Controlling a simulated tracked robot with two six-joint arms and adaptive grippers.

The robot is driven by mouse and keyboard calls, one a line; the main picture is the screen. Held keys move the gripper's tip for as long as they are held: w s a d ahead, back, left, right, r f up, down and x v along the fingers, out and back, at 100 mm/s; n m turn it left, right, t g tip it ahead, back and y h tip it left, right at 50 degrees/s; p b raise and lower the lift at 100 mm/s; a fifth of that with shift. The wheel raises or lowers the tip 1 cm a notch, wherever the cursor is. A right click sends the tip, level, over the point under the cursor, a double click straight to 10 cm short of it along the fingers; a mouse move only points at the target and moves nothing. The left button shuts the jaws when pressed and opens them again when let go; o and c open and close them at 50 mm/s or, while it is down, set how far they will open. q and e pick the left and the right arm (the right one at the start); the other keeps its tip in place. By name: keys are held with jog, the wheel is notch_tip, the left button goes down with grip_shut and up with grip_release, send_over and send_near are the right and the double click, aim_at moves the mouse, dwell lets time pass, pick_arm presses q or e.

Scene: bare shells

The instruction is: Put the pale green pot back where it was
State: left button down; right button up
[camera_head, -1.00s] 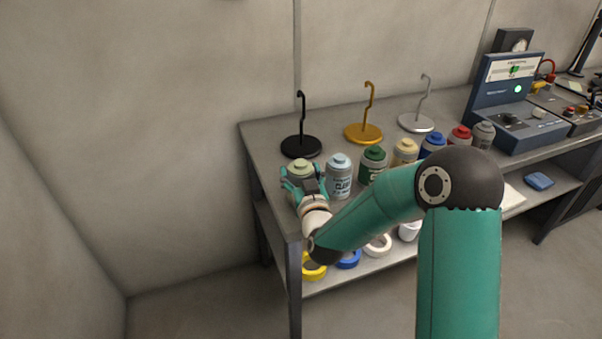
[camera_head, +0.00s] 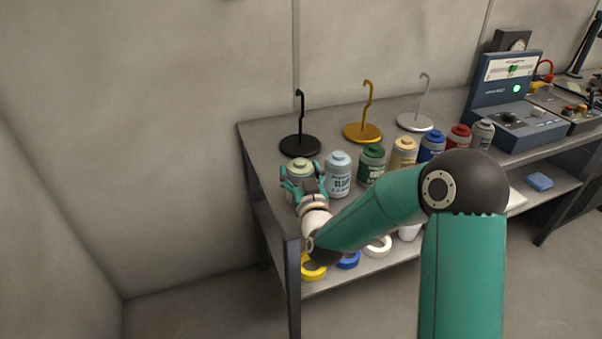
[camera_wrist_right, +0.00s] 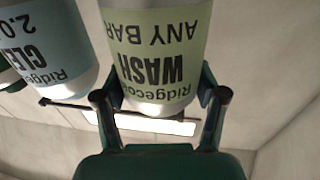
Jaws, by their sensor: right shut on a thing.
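The pale green pot (camera_head: 300,170) stands at the left end of a row of pots on the grey bench. My right gripper (camera_head: 303,187) is shut on it, with a finger on either side. In the right wrist view the pot (camera_wrist_right: 158,50) shows upside down, its label reading "WASH", between the fingers of the gripper (camera_wrist_right: 160,105). A light blue pot (camera_head: 338,175) is close to its right, and it also shows in the wrist view (camera_wrist_right: 45,45). I cannot tell whether the pale green pot touches the bench. My left gripper is out of view.
Further right in the row are a dark green pot (camera_head: 371,165), a tan pot (camera_head: 403,153) and several others. Black (camera_head: 300,146), gold (camera_head: 362,132) and silver (camera_head: 414,122) hook stands are behind. Tape rolls lie on the shelf below.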

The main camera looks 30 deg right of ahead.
jog(key=shift+s+f, duration=0.15)
jog(key=shift+f, duration=0.8)
jog(key=o, duration=1.7)
jog(key=shift+c, duration=0.2)
jog(key=shift+s+a, duration=0.1)
jog(key=shift+f, duration=0.2)
jog(key=s+a, duration=0.1)
jog(key=s, duration=0.1)
jog(key=s+r, duration=0.1)
jog(key=s, duration=0.1)
jog(key=s+a+r, duration=0.1)
jog(key=s, duration=0.1)
jog(key=shift+s+a, duration=0.25)
jog(key=shift+a, duration=0.1)
jog(key=shift+s, duration=0.1)
